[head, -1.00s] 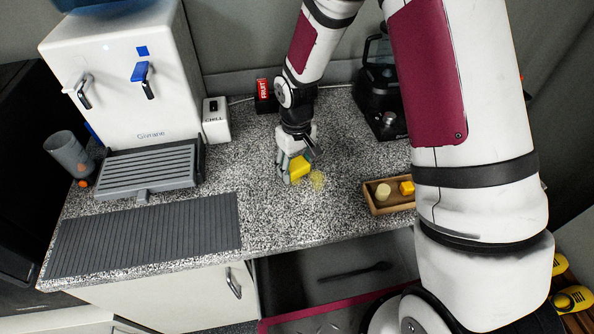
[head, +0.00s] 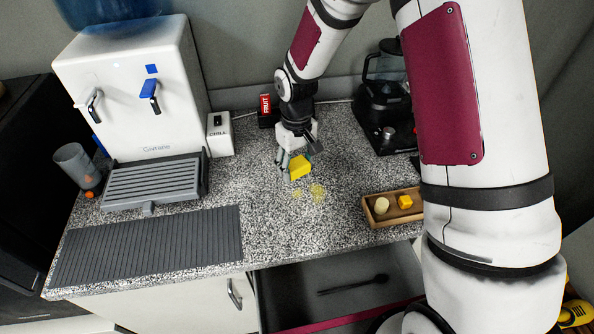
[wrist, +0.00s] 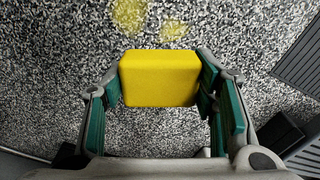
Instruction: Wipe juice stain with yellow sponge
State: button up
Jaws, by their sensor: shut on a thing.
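The yellow sponge (head: 300,167) is between the fingers of my gripper (head: 296,158), over the speckled counter. In the wrist view the sponge (wrist: 160,79) is a plain yellow block, gripped at its two sides by my gripper (wrist: 161,88). The juice stain (head: 318,193) is a faint yellow mark on the counter, just in front of the sponge in the head view. In the wrist view the stain (wrist: 130,14) shows as two patches near the top edge, beyond the sponge. I cannot tell whether the sponge touches the counter.
A wooden tray (head: 371,215) with small pale and yellow pieces stands right of the stain. A black coffee machine (head: 385,105) is at the back right. A water dispenser (head: 140,90), grey cup (head: 76,165) and ribbed mat (head: 150,243) are left. An open drawer (head: 300,290) lies below.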

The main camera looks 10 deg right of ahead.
aim_at(297, 164)
jog(key=shift+r, duration=0.35)
jog(key=shift+r+p, duration=0.6)
jog(key=shift+r, duration=0.95)
jog(key=shift+s, duration=0.1)
